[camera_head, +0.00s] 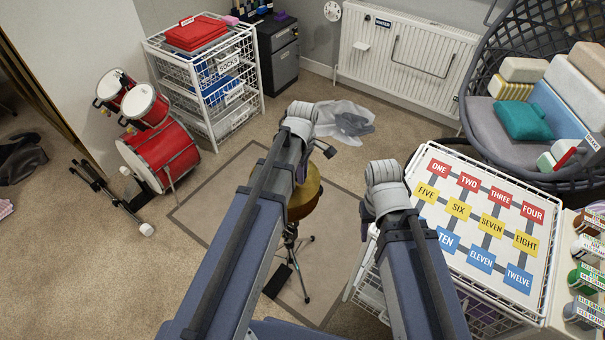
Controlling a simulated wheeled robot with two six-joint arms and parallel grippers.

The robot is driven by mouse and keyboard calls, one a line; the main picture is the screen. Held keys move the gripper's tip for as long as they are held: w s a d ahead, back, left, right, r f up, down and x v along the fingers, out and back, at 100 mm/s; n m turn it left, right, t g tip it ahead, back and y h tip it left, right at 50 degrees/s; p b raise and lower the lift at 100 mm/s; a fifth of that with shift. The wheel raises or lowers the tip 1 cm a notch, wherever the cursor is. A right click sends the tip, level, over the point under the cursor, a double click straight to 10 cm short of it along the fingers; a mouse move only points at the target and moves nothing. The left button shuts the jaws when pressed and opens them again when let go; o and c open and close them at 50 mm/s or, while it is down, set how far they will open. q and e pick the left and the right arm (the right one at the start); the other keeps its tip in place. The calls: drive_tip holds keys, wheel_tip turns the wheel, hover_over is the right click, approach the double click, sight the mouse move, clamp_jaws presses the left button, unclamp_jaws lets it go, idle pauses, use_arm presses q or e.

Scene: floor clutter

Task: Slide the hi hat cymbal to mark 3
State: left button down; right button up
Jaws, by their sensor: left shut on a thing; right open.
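The brass hi hat cymbal (304,201) is on a black tripod stand (292,252) in the middle of the head view. My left arm hides much of its left side. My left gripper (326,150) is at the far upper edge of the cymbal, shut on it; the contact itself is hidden. My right gripper (367,220) is to the right of the cymbal, apart from it and open, with its fingers mostly hidden under my wrist. A white board (447,249) carries numbered tiles, with a red THREE tile (500,194) in its top row.
A bordered mat (222,195) lies under the stand. A red drum kit (163,155) and wire drawers (205,90) stand at the left and back. A clear plastic sheet (345,122) lies near the radiator (408,55). A hanging chair (480,115) is at right.

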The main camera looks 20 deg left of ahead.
use_arm(q)
drive_tip(key=c, duration=0.9)
unclamp_jaws()
wheel_tip(320, 180, up, 8)
drive_tip(key=p, duration=0.8)
drive_tip(key=shift+f, duration=0.1)
drive_tip(key=shift+s+d, duration=0.2)
drive_tip(key=s+d+m, duration=0.3)
drive_tip(key=s+m, duration=0.1)
drive_tip(key=m, duration=0.2)
drive_tip(key=s+d+m, duration=0.4)
drive_tip(key=s+m, duration=0.1)
drive_tip(key=m, duration=0.2)
drive_tip(key=s+d+m+y, duration=0.1)
drive_tip(key=s+d+m, duration=0.2)
drive_tip(key=m, duration=0.4)
drive_tip(key=shift+s+d, duration=0.2)
drive_tip(key=shift+s, duration=0.6)
